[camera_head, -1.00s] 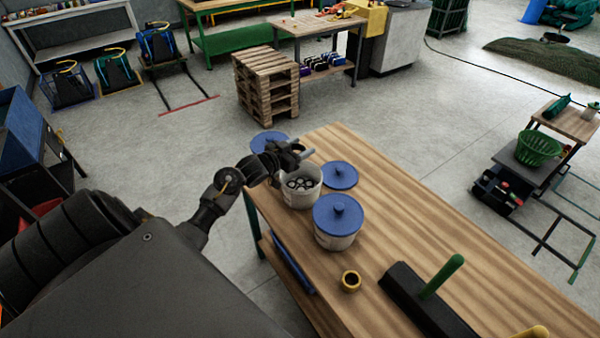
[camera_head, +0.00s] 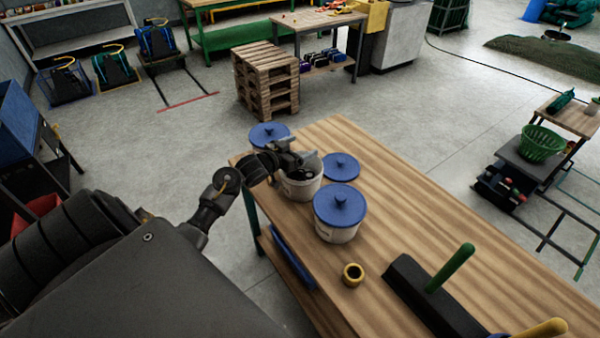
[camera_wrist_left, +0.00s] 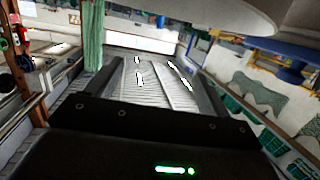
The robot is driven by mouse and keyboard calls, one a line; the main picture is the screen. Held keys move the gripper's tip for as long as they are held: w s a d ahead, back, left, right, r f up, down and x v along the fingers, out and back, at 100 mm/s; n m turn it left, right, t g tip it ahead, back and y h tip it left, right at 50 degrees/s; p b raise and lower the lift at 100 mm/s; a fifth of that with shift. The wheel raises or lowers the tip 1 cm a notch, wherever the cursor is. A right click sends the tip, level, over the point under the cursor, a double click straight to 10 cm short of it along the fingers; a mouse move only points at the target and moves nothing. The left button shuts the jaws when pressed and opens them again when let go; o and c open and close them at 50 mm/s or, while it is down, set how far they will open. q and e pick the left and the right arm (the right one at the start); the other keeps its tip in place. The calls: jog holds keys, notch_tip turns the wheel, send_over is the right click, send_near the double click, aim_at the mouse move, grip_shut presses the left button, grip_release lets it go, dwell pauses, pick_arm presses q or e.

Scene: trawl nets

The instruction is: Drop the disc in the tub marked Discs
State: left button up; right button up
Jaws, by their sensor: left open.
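My left gripper (camera_head: 298,157) is above the open white tub (camera_head: 303,190), at its far left side. Its jaws are open, and I see nothing held between them; the two dark fingers stand apart in the left wrist view (camera_wrist_left: 150,75). Dark round pieces (camera_head: 300,174) show inside the open tub, partly hidden by the gripper. I cannot tell whether one of them is the disc. Any marking on the tub is too small to read. A pale rounded rim at the top of the left wrist view may be a tub's. My right gripper is not in view.
A blue-lidded tub (camera_head: 339,214) stands just in front of the open one, another (camera_head: 269,136) behind it. A blue lid (camera_head: 341,166) lies to its right. The wooden tabletop (camera_head: 430,210) is clear rightward.

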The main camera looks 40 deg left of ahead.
pick_arm(q)
jog(key=s+a+r+b, duration=0.1)
jog(key=s+b, duration=0.1)
jog(key=s, duration=0.8)
jog(key=shift+s+r, duration=0.3)
jog(key=shift+s, duration=0.05)
